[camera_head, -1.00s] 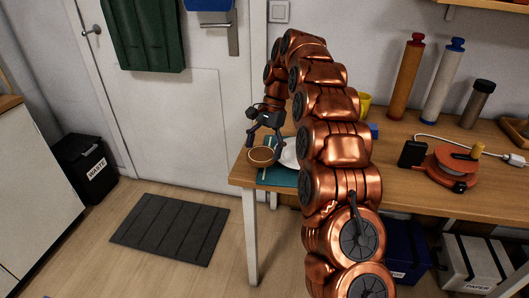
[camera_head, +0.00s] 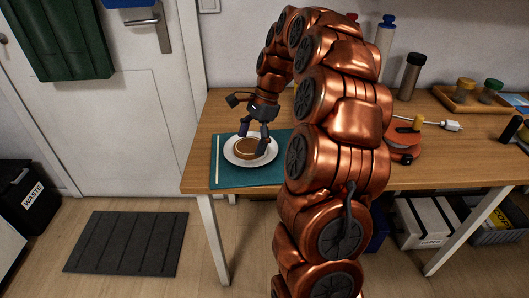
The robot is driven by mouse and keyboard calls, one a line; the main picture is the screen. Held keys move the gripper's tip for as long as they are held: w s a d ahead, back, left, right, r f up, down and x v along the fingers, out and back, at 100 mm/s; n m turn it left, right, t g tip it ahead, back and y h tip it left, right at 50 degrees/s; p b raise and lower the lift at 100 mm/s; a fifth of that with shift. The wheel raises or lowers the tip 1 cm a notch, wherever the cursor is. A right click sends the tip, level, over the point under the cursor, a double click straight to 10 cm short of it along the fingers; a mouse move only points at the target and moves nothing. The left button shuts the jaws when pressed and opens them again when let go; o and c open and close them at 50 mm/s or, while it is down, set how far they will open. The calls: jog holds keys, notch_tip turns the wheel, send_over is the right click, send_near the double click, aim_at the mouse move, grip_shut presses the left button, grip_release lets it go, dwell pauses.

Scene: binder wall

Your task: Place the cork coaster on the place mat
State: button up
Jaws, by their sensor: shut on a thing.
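The round brown cork coaster (camera_head: 244,147) is held in my gripper (camera_head: 254,144), whose dark fingers are shut on it. The coaster appears over the white plate (camera_head: 231,153); I cannot tell whether it touches the plate. The plate rests on the teal place mat (camera_head: 234,177) at the left end of the wooden table. My arm hides the right part of the mat.
A thin pale strip (camera_head: 217,158) lies on the mat's left side. To the right are an orange cable reel (camera_head: 403,146), a dark bottle (camera_head: 410,77) and a wooden tray (camera_head: 455,99) with jars. A dark floor mat (camera_head: 127,242) and waste bin (camera_head: 30,198) are left.

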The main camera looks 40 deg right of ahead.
jog(key=s+d+m, duration=0.1)
jog(key=s, duration=0.2)
jog(key=s+d+m+t, duration=0.1)
jog(key=s, duration=0.2)
jog(key=s+d+m, duration=0.1)
jog(key=s+m, duration=0.1)
jog(key=s, duration=0.1)
jog(key=shift+s+d+r+t+p, duration=0.15)
jog(key=shift+s+t+p, duration=0.15)
jog(key=s+a+m+t+h, duration=0.1)
jog(key=s+m, duration=0.2)
jog(key=s, duration=0.4)
jog(key=shift+f+p, duration=0.3)
jog(key=shift+f, duration=0.1)
jog(key=w+d, duration=0.3)
jog(key=w+d+f, duration=0.1)
jog(key=w+d, duration=0.3)
jog(key=w+d+p, duration=0.1)
jog(key=w+d, duration=0.2)
jog(key=d, duration=0.1)
jog(key=shift+w+d+f, duration=0.15)
jog(key=shift+d+f, duration=0.05)
jog(key=shift+f, duration=0.05)
jog(key=shift+c, duration=0.5)
jog(key=shift+w+d+f, duration=0.1)
jog(key=shift+f, duration=1.65)
jog(key=shift+f, duration=0.15)
jog(key=o, duration=0.8)
jog(key=shift+o, duration=0.2)
